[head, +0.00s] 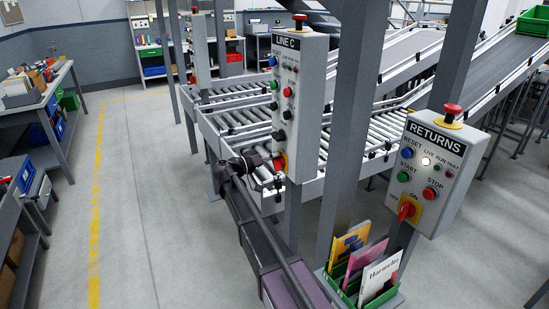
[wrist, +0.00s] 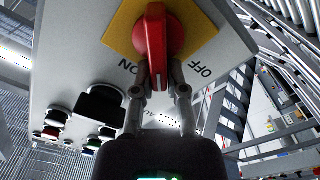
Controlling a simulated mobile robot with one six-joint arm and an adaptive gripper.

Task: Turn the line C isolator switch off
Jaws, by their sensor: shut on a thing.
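The LINE C panel (head: 311,70) is a grey box on a post, centre of the head view. Its isolator switch (head: 280,163) sits low on its face, partly hidden by my gripper (head: 268,164). In the wrist view the switch is a red handle (wrist: 157,40) on a yellow plate (wrist: 122,30). My gripper (wrist: 157,88) is shut on the handle's near end, one finger on each side. The ON and OFF lettering appears upside down, ON left of the fingers and OFF right. The handle stands about upright in this view, its near end between the two words.
Dark push buttons (wrist: 100,104) lie close to the left of my fingers. A RETURNS panel (head: 434,170) with its own red isolator (head: 406,211) stands at right. A post (head: 352,120) and a book rack (head: 340,290) are close by. Roller conveyors (head: 235,118) run behind.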

